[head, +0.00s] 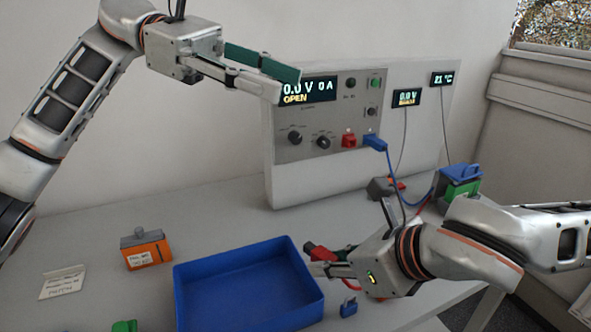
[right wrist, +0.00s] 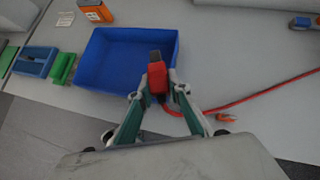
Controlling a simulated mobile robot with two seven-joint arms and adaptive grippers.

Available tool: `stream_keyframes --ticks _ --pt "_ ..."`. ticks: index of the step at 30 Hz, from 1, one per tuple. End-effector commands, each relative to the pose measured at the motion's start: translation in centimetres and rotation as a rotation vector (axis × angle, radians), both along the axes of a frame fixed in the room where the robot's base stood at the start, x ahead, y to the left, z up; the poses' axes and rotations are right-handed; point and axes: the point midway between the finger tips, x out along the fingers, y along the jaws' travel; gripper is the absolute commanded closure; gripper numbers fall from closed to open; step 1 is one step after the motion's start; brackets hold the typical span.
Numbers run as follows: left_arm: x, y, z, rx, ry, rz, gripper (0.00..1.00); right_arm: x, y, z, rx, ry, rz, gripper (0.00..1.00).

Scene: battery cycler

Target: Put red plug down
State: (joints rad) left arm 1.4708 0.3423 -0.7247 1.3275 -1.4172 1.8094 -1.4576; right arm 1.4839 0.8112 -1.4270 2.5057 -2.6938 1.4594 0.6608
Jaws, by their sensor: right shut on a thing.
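The red plug (head: 322,254) is held between the fingers of my right gripper (head: 318,264), just beyond the right wall of the blue tray (head: 185,290). In the right wrist view the plug (right wrist: 157,78) has a dark tip and sits between the two green finger pads of the gripper (right wrist: 158,92). My left gripper (head: 288,84) is open and empty, in front of the cycler's display.
The cycler (head: 300,177) stands at the back with a red socket (head: 348,139) and a blue plug (head: 374,142). An orange battery (head: 146,249) and a white card (head: 63,283) lie left of the tray. The tray is empty.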

Motion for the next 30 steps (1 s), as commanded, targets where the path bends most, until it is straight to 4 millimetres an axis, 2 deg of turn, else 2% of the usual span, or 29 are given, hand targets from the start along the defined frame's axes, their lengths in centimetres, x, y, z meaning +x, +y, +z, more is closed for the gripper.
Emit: stream_keyframes --ticks 1,3,6,9,12,15,21,26,30 --pt "-0.2 -1.6 -1.4 0.062 -0.045 -0.033 0.62 0.0 0.0 0.0 0.001 -0.001 0.000 0.94" --pt "-0.3 -3.3 -3.7 0.150 -0.111 -0.080 0.62 0.0 0.0 0.0 0.001 -0.001 0.000 0.94" --pt "-0.3 -4.9 -6.9 0.278 -0.202 -0.148 0.62 0.0 0.0 0.0 0.001 -0.001 0.000 0.94" --pt "-0.1 -5.6 -9.9 0.409 -0.285 -0.213 0.62 0.0 0.0 0.0 0.001 -0.001 0.000 0.94" --pt "0.5 -5.4 -12.2 0.529 -0.357 -0.271 0.62 0.0 0.0 0.0 0.001 -0.001 0.000 0.94" --pt "1.2 -4.9 -13.8 0.629 -0.411 -0.316 0.62 0.0 0.0 0.0 0.001 -0.001 0.000 0.94" --pt "2.1 -3.7 -15.2 0.747 -0.469 -0.365 0.62 0.0 0.0 0.0 0.001 -0.001 0.000 0.94" --pt "2.2 -3.5 -16.0 0.769 -0.477 -0.378 0.62 0.0 0.0 0.0 0.000 0.000 0.000 0.94" --pt "1.6 -3.9 -17.6 0.766 -0.478 -0.381 0.62 0.0 0.0 0.0 0.000 0.000 0.000 0.94"
